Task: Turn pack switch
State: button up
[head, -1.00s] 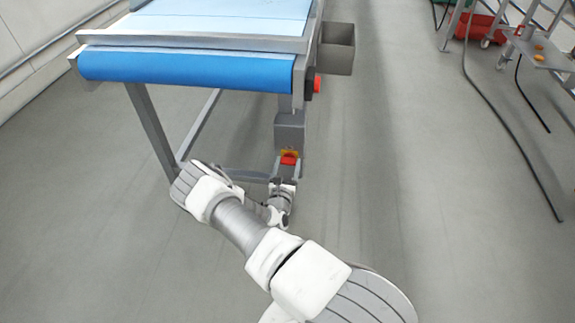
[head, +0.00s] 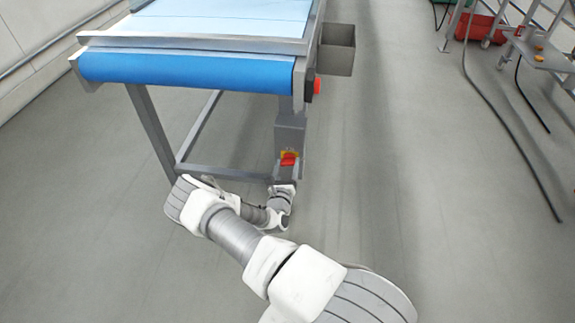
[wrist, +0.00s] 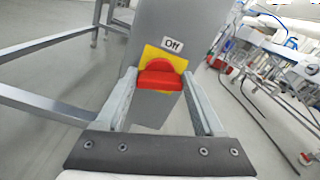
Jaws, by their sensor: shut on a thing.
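The pack switch is a red handle (head: 288,159) on a yellow plate, low on the grey box at the conveyor's near right leg. In the wrist view the red handle (wrist: 160,80) lies between my two fingers, in front of the yellow plate (wrist: 165,57). An "Off" label (wrist: 172,44) sits just above the plate. My gripper (wrist: 160,84) is shut on the red handle; it also shows in the head view (head: 285,181), just below the switch. The box and label look tilted relative to my fingers.
The conveyor (head: 190,68) with its blue belt end stands above and left of the switch. A grey bin (head: 337,48) hangs on its right side. A black cable (head: 510,140) lies on the floor at right.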

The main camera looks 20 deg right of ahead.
jog(key=shift+f+n, duration=0.1)
jog(key=shift+n, duration=1.1)
jog(key=o, duration=1.4)
jog(key=p+v, duration=0.4)
jog(key=v, duration=1.3)
jog(key=shift+s+a, duration=0.2)
